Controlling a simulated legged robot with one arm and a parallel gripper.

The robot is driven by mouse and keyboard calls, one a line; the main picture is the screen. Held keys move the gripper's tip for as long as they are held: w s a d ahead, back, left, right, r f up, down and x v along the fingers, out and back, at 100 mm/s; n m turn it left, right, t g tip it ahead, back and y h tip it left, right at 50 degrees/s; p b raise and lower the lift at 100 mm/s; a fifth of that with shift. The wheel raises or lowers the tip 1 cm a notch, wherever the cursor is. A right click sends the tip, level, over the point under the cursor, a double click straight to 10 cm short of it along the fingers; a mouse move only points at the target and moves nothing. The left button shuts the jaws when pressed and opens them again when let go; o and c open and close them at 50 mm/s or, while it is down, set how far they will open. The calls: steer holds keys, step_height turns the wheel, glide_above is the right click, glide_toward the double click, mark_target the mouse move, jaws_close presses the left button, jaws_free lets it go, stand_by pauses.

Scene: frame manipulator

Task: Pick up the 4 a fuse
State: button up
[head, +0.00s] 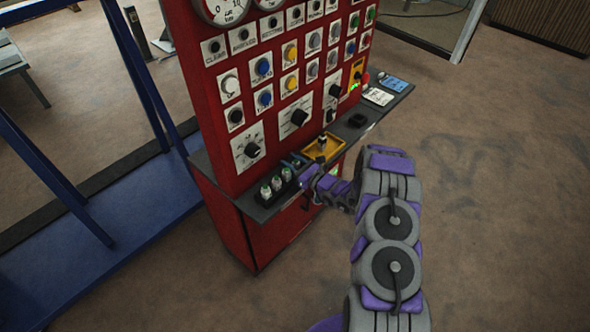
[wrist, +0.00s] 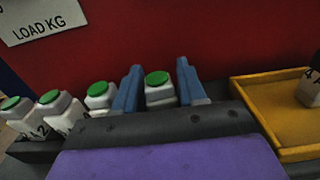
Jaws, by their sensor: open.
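Several white fuses with green caps stand in a row in a dark holder, at the left of the wrist view; one of them (wrist: 55,110) shows a 2 on its side. Three show in the head view, one being the front fuse (head: 265,191). My gripper (wrist: 159,82) is open, with one blue finger on each side of another green-capped fuse (wrist: 160,92). That fuse's label is hidden behind my gripper's body, and I cannot tell whether the fingers touch it. A block (wrist: 313,90) at the right edge, partly cut off, carries a label that seems to start with 4.
The block sits in a yellow tray (wrist: 285,120), right of my gripper. The red panel (head: 225,140) rises close behind the fuses, with knobs and buttons. The grey shelf (head: 375,108) ends at a front edge. Blue frame posts (head: 130,60) stand at left.

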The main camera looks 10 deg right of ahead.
steer(key=shift+d, duration=0.4)
steer(key=shift+c, duration=0.4)
steer(key=shift+d, duration=0.15)
steer(key=c, duration=0.3)
steer(key=shift+s+a, duration=0.1)
steer(key=shift+a, duration=0.1)
steer(key=c, duration=0.3)
steer(key=shift+a, duration=0.15)
steer(key=shift+c, duration=0.2)
steer(key=shift+r, duration=0.1)
